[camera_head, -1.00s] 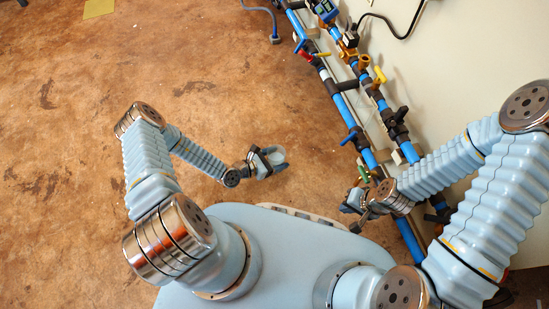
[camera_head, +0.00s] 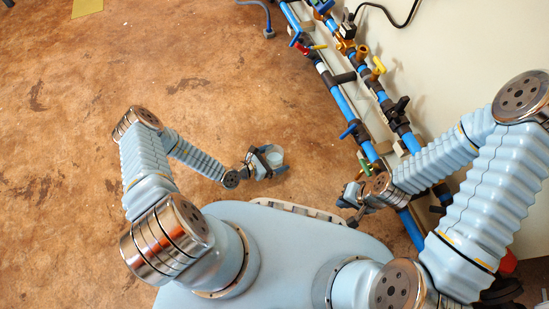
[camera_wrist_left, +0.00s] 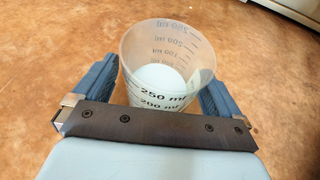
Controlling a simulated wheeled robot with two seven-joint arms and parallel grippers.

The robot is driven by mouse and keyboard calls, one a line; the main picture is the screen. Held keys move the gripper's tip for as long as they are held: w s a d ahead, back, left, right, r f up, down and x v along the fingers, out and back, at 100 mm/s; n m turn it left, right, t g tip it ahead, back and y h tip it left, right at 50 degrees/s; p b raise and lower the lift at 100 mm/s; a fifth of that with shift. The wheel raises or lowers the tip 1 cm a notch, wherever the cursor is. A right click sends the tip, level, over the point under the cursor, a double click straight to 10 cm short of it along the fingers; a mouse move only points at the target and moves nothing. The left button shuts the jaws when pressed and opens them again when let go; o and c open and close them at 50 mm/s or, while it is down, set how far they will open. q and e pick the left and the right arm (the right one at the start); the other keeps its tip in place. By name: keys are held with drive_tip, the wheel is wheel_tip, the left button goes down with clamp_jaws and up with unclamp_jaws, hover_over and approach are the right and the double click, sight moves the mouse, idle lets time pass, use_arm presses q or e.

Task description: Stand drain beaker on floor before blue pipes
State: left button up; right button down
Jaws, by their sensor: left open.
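The drain beaker (camera_head: 273,155) is a clear cup with a white bottom. In the left wrist view the beaker (camera_wrist_left: 165,58) shows printed volume marks and its open mouth. My left gripper (camera_head: 270,162) is open, with one blue finger on each side of the beaker. I cannot tell whether the fingers touch it, or whether its base rests on the floor. The blue pipes (camera_head: 343,100) run along the wall, right of the beaker. My right gripper (camera_head: 350,200) is near the lower pipe; its fingers are too small to read.
Brown stained floor (camera_head: 200,85) lies open left of the pipes. Valves with red, yellow (camera_head: 378,65) and blue (camera_head: 350,130) handles stick out from the pipes. A blue hose (camera_head: 262,15) ends on the floor near the top. The pale wall is at right.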

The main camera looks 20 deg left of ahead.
use_arm(q)
drive_tip(key=shift+s+a+r, duration=0.15)
drive_tip(key=shift+a+r, duration=0.05)
drive_tip(key=shift+r, duration=0.1)
drive_tip(key=p+v, duration=0.2)
drive_tip(key=v, duration=0.8)
drive_tip(key=shift+s+a+r, duration=0.25)
drive_tip(key=shift+s+a, duration=0.15)
drive_tip(key=shift+s, duration=0.15)
